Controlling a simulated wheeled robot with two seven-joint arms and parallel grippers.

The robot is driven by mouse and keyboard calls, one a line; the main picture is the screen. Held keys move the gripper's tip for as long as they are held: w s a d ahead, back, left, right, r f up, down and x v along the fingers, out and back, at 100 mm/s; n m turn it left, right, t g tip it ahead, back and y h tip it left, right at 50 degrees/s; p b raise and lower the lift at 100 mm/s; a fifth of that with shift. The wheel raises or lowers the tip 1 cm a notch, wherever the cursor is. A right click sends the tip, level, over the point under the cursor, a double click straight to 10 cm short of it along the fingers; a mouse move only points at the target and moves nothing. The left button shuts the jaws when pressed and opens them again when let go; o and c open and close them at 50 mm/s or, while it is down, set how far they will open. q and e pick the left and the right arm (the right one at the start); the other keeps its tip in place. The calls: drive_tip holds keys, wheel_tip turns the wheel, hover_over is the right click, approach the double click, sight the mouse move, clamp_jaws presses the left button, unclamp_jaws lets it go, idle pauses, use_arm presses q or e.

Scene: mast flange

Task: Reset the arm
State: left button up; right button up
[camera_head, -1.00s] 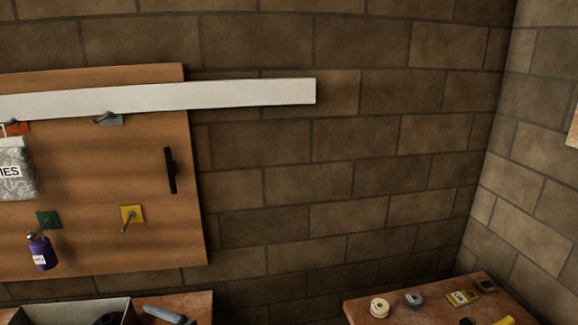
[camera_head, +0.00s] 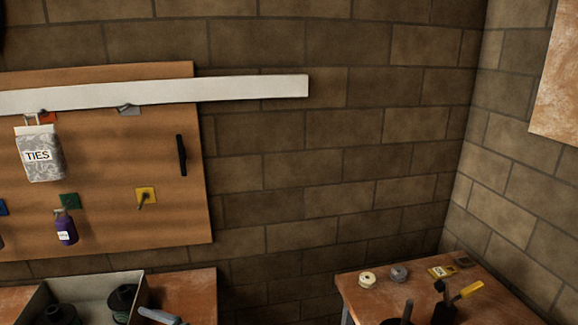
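Neither of my grippers shows in the head view, and I cannot make out either arm for sure. The wooden pegboard panel (camera_head: 110,215) hangs on the brick wall at the left. A long white bar (camera_head: 230,89) crosses its upper part and sticks out past its right edge. A bag marked TIES (camera_head: 40,155) hangs from the red hook at the left. A purple bottle (camera_head: 65,230) hangs at the green hook (camera_head: 69,200).
A yellow hook (camera_head: 146,196) on the panel is empty. A grey bin (camera_head: 90,285) with dark round items stands on the left table (camera_head: 200,290). The right table (camera_head: 390,300) bears spools (camera_head: 367,279) and a yellow-handled tool (camera_head: 466,291). Bare wall and a gap lie between.

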use_arm(q)
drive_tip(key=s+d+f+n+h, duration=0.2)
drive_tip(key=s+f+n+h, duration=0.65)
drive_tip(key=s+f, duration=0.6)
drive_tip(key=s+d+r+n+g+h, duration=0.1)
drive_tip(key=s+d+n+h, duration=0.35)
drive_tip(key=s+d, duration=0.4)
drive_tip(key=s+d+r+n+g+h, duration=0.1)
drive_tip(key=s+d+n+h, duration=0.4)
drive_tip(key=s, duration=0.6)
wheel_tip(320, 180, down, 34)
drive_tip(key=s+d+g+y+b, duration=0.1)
drive_tip(key=b, duration=0.4)
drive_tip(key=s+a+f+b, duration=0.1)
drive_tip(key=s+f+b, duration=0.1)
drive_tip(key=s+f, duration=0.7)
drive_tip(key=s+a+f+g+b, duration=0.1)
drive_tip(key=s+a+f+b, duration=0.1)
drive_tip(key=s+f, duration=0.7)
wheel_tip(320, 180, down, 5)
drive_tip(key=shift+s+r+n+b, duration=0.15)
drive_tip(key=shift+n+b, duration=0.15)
drive_tip(key=shift+b, duration=0.4)
